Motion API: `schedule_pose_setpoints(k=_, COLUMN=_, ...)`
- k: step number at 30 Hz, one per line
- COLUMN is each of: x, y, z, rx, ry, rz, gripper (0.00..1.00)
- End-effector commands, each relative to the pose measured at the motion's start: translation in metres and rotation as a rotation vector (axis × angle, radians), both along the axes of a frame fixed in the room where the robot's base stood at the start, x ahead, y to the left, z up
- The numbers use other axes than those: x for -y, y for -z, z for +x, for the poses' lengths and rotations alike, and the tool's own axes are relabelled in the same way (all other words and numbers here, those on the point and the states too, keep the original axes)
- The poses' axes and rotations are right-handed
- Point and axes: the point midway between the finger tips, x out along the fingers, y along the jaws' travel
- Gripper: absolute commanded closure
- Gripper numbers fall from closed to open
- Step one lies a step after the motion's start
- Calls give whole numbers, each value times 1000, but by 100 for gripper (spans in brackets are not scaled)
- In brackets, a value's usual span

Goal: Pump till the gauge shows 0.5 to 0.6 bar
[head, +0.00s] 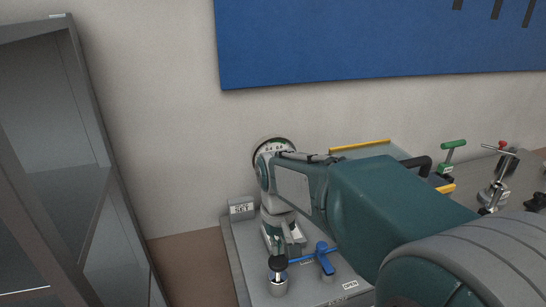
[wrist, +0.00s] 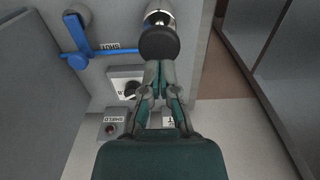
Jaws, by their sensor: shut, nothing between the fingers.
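The round gauge (head: 273,146) stands at the back of the grey bench unit. My arm covers most of its face, so no needle reading can be made out. A black round knob (head: 278,264) sits on a metal base near the unit's front edge and looks like the pump's plunger. The knob also shows in the wrist view (wrist: 159,42). My gripper (head: 287,249) is shut and empty, its fingertips (wrist: 158,70) close together right at the knob. I cannot tell whether they touch it.
A small SET box (head: 241,208) stands left. Green-handled (head: 453,145) and red-tipped clamps stand right. A grey cabinet (head: 75,160) is far left.

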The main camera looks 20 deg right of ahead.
Motion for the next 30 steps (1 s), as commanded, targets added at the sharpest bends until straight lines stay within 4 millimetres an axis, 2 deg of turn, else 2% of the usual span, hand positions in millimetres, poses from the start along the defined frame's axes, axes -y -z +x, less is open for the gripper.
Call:
schedule_pose_setpoints(k=14, x=0, y=2, z=0, rx=-1, ry=0, rz=0, gripper=100)
schedule_pose_setpoints(k=30, x=0, y=42, z=0, rx=-2, ry=0, rz=0, gripper=100)
